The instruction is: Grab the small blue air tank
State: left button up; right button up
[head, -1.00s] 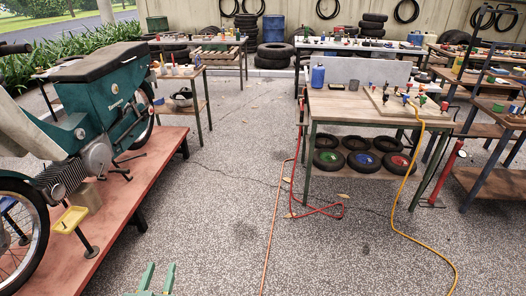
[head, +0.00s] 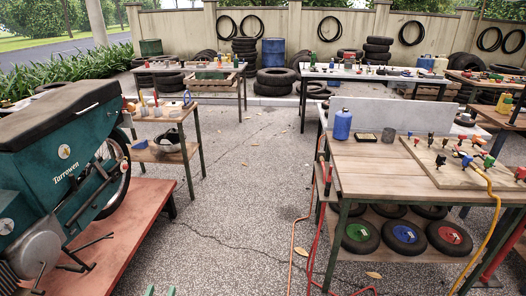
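A small blue tank (head: 343,125) with a narrow top stands upright on the wooden workbench (head: 372,165) at the right, near its back left corner. The rest of that gripper is below the picture. My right gripper is out of view.
A fittings board (head: 450,172) is to the right. A motorcycle (head: 75,165) on a red platform (head: 120,225) fills the left. Hoses (head: 293,255) lie by the bench; the middle floor is open.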

aim_at(343, 118)
jog(key=i+l+u, duration=0.15)
jog(key=i, duration=1.5)
jog(key=i+z, duration=0.4)
jog(key=i+j+z, duration=0.35)
jog(key=i, duration=0.2)
jog(key=i+l+z, duration=0.1)
jog(key=i+z, duration=0.15)
jog(key=z, duration=0.25)
jog(key=i+z, duration=0.25)
jog(key=z, duration=0.25)
jog(key=i+z, duration=0.3)
jog(key=z, duration=0.2)
